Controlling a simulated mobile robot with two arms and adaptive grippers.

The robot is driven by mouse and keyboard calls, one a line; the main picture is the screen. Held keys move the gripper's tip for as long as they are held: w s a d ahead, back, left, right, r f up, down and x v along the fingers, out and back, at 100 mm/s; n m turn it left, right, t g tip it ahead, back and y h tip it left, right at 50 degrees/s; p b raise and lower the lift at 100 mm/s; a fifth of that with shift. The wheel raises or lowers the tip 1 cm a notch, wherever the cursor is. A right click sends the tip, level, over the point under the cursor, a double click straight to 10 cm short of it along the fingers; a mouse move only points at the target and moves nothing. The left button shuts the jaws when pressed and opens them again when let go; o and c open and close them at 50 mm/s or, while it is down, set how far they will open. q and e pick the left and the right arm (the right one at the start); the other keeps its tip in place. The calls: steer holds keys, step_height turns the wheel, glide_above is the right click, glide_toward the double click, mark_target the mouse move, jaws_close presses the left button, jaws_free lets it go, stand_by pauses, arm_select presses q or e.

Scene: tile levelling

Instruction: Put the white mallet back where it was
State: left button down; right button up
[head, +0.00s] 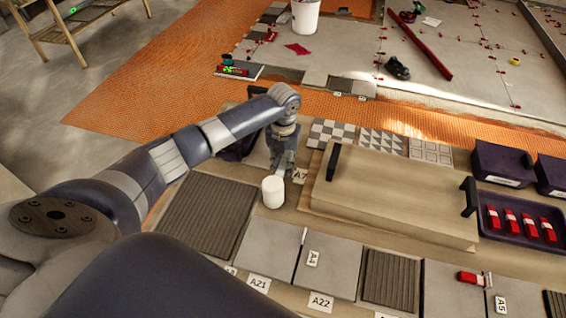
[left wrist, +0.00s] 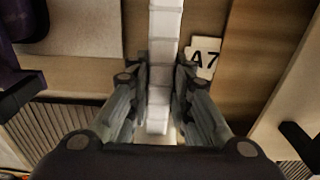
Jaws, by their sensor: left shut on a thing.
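The white mallet's head (head: 272,191) shows as a pale cylinder just below my left gripper (head: 281,168) in the head view. My left gripper, seen from behind in the left wrist view (left wrist: 159,105), is shut on the mallet's white, banded handle (left wrist: 160,60). The handle runs up out of the top of that picture, so the mallet's head is not seen there. An A7 label (head: 300,175) lies close to the right of the gripper; it also shows in the left wrist view (left wrist: 204,58). I cannot tell whether the mallet touches the surface. My right gripper is not in view.
A large beige board with black handles (head: 390,195) lies right of the gripper. A dark ribbed panel (head: 208,215) is to the left, and grey tiles (head: 330,262) lie in front. Purple bins (head: 500,162) and a tray of red clips (head: 495,222) stand at the right.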

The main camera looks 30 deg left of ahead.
mark_target(283, 163)
arm_select(q)
steer(key=shift+f, duration=0.1)
steer(key=c, duration=1.5)
jaws_free()
steer(key=shift+o, duration=0.2)
step_height(283, 163, up, 12)
steer(key=shift+b, duration=0.45)
